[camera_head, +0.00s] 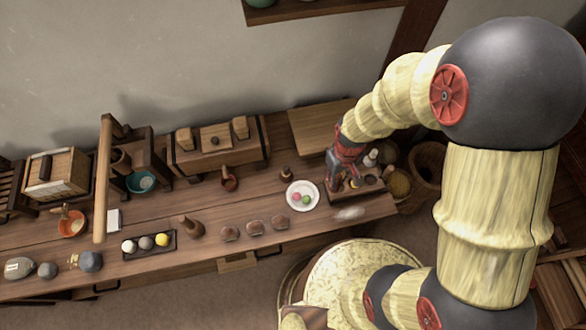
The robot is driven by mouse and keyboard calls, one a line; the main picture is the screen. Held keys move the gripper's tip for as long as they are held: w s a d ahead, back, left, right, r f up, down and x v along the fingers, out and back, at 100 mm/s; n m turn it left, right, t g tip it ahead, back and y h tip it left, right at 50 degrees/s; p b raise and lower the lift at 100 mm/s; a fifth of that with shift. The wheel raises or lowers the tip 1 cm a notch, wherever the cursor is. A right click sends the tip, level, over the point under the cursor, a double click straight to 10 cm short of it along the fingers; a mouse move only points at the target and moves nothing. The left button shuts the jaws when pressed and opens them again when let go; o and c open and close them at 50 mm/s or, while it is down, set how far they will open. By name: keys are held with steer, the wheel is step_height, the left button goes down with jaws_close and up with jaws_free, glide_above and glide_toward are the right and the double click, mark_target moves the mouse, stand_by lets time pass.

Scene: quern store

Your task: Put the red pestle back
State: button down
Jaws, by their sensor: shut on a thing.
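My gripper (334,188) is at the right part of the long wooden bench, pointing down at the left end of a small dark tray (352,196). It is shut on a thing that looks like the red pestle. The thing is small and mostly hidden by the fingers, so its shape and whether it touches the tray cannot be told. A small red-brown mortar-like pot (229,183) stands left of my gripper. An orange-red bowl (72,224) with an upright piece in it is at the far left.
A white plate (302,187) with pink and green balls lies just left of my gripper. Small bottles (371,158) stand close behind it, and a basket (426,165) is at the right. Several brown lumps (254,228) line the front edge. A wooden post (103,185) rises at left.

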steer(key=shift+a+f, duration=0.2)
steer(key=shift+a, duration=0.1)
steer(key=shift+w+a+f+b, duration=0.6)
steer(key=shift+w+a+f, duration=0.6)
steer(key=shift+w+f, duration=0.9)
steer(key=shift+w+a+f+b, duration=0.6)
steer(key=shift+w+a+f, duration=0.55)
steer(key=shift+w+f, duration=1)
steer(key=shift+w+a+f+b, duration=0.6)
steer(key=shift+w+a+f, duration=0.6)
steer(key=shift+w+f, duration=0.9)
steer(key=shift+s+f, duration=0.15)
steer(key=shift+f, duration=0.15)
steer(key=c, duration=1.7)
jaws_free()
steer(key=shift+o, duration=0.2)
